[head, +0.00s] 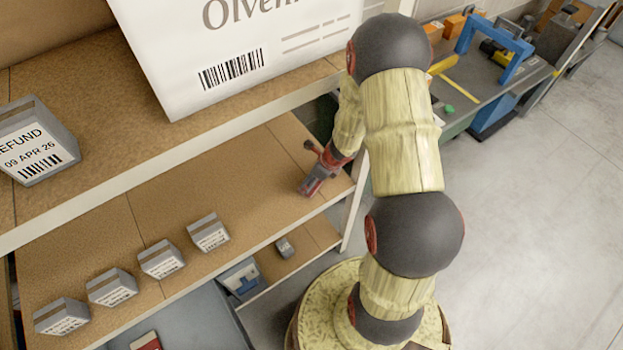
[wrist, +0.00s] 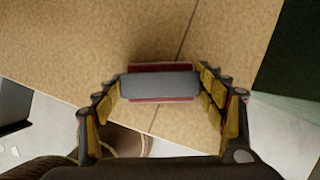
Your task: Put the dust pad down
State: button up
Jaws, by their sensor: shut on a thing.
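The dust pad (wrist: 160,86) is a grey block with dark red edges along its long sides in the wrist view. My gripper (wrist: 161,84) is shut on it, with a yellow-padded finger at each short end. In the head view my gripper (head: 324,168) is over the right end of the middle shelf board (head: 265,185). The pad's red and grey shape (head: 313,183) shows low at the fingers, close to the board. I cannot tell whether it touches the board.
Several small grey labelled boxes (head: 208,233) stand in a row to the left on the same board. A large white carton (head: 240,50) and a refund box (head: 36,142) are on the shelf above. A rack post (head: 354,200) is just right of my gripper. Board around the pad is clear.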

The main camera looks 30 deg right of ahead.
jog(key=o, duration=1.1)
jog(key=shift+f, duration=0.1)
jog(key=shift+r+p, duration=0.3)
jog(key=shift+r, duration=0.15)
jog(key=p+v, duration=0.4)
jog(key=v, duration=0.7)
jog(key=shift+s+r, duration=0.2)
